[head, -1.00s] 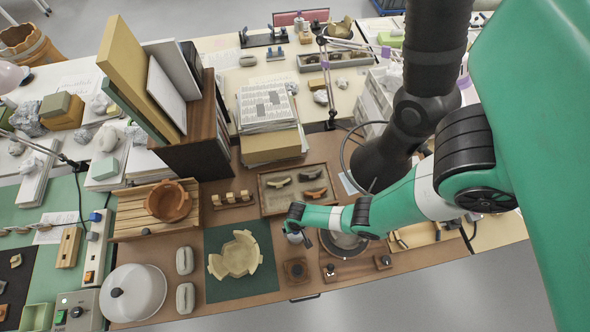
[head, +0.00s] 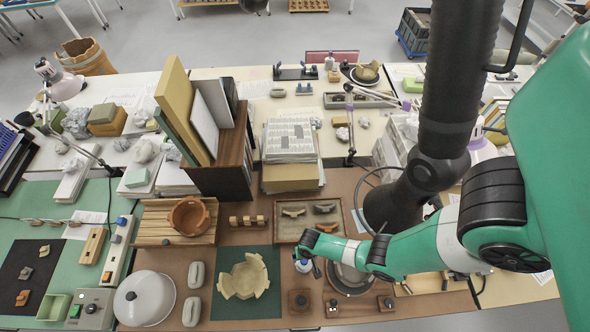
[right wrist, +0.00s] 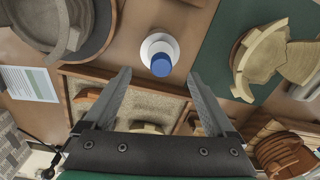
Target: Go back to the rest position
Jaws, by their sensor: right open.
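My right gripper (head: 306,254) is open and empty, pointing down over the brown work mat. It also shows in the right wrist view (right wrist: 158,73), with its two fingers apart. A small white bottle with a blue cap (right wrist: 160,62) stands just beyond the fingertips, apart from them. It is partly hidden under my gripper in the head view (head: 303,267). My left gripper is not in view.
A cream, partly assembled pot (head: 243,277) sits on a dark green mat (head: 232,309), left of my gripper. A compartment tray with sherds (head: 281,234) lies behind it. A terracotta bowl (head: 188,218), white domed lid (head: 145,299) and tall book rack (head: 232,165) stand further left.

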